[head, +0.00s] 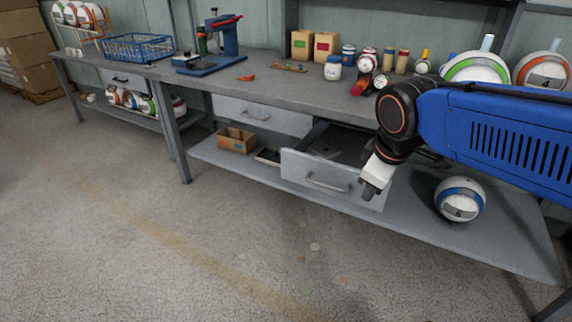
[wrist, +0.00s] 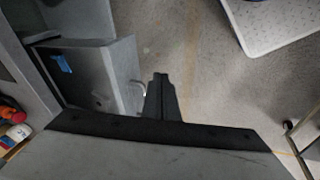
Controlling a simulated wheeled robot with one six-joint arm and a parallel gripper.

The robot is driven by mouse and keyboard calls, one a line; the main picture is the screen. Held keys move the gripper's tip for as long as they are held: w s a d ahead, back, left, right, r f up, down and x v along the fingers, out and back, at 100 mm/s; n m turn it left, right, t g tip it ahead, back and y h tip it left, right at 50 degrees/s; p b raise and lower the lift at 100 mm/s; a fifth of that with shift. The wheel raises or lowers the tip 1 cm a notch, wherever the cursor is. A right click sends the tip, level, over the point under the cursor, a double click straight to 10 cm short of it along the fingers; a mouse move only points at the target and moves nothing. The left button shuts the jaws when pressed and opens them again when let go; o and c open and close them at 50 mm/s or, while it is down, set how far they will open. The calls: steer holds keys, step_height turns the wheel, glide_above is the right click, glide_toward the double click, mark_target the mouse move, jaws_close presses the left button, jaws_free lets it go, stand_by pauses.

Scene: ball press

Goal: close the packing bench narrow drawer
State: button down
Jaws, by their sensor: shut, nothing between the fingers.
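The open drawer (head: 300,166) of the packing bench is a grey metal box pulled out under the worktop, with a curved bar handle (head: 327,185) on its front. Inside it lie dark flat items. In the wrist view the drawer (wrist: 95,75) is at the left, with a blue piece inside and its handle (wrist: 133,95) toward me. My gripper (head: 369,192) is shut and empty, pointing down near the right end of the drawer front. In the wrist view my gripper (wrist: 160,78) is just outside the front, beside the handle. I cannot tell whether it touches.
A shut drawer (head: 262,114) is left of the open one. The lower shelf (head: 405,222) holds a ball (head: 459,199) at the right and a cardboard box (head: 236,140) at the left. Jars and balls crowd the worktop (head: 270,86). The floor in front is mostly clear.

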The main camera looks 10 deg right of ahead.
mark_target(318, 125)
steer(key=w+a+r+n+h, duration=0.2)
steer(key=w+a+n, duration=1.5)
steer(key=a+n, duration=0.4)
steer(key=shift+m, duration=0.6)
steer(key=shift+w+d+f, duration=0.65)
steer(key=shift+w+f, duration=0.35)
steer(key=shift+f, duration=0.6)
steer(key=shift+w+d+f, duration=0.7)
steer(key=shift+w+f, duration=0.35)
steer(key=shift+f, duration=0.55)
steer(key=shift+w+d+f, duration=0.65)
steer(key=shift+w+f, duration=0.35)
steer(key=shift+f, duration=0.6)
steer(key=shift+w, duration=0.1)
steer(key=w+d, duration=0.5)
steer(key=w, duration=0.2)
steer(key=w+d, duration=0.5)
steer(key=w, duration=0.2)
steer(key=w+d, duration=0.5)
steer(key=w, duration=0.2)
steer(key=shift+d, duration=0.25)
steer(key=shift+w+d+r, duration=0.1)
steer(key=shift+w+d, duration=0.1)
steer(key=shift+w, duration=0.1)
